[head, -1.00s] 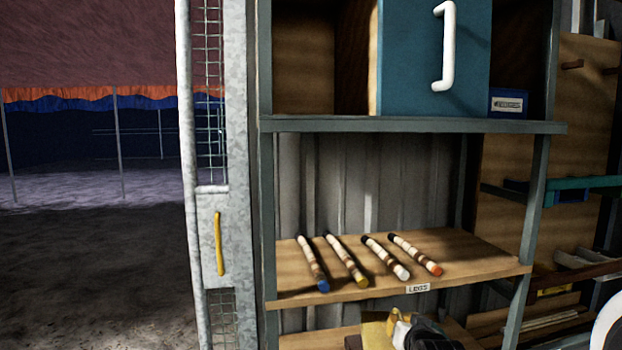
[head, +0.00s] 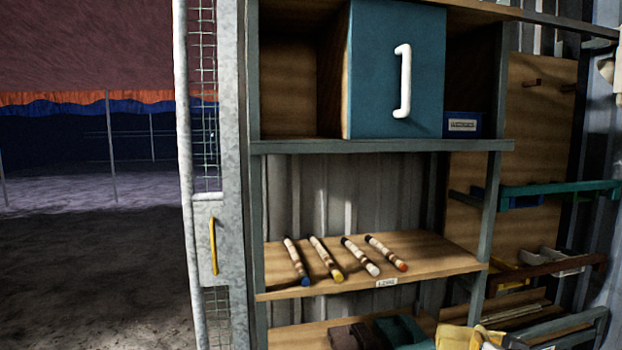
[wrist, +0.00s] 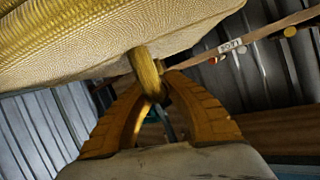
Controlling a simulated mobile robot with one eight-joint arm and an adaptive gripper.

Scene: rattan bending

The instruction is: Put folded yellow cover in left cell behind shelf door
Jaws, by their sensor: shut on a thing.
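The folded yellow cover (wrist: 110,35) fills the upper left of the wrist view, with a woven surface. My gripper (wrist: 156,92) has its two orange-yellow fingers closed on a narrow yellow part of it, just under its edge. In the head view a yellow shape at the bottom right edge is cut off, and I cannot tell cover from fingers there. The teal shelf door (head: 385,65) with a white upright handle (head: 402,80) stands in the middle of the upper shelf. The left cell (head: 287,88) shows beside it, uncovered, and looks empty.
Several banded legs (head: 372,255) lie on the middle shelf (head: 455,262). A small blue labelled box (head: 462,124) stands right of the door. Dark brown and teal folded things lie on the lower shelf. A galvanised mesh gate (head: 207,240) stands at left. A teal rail (head: 560,188) juts out at right.

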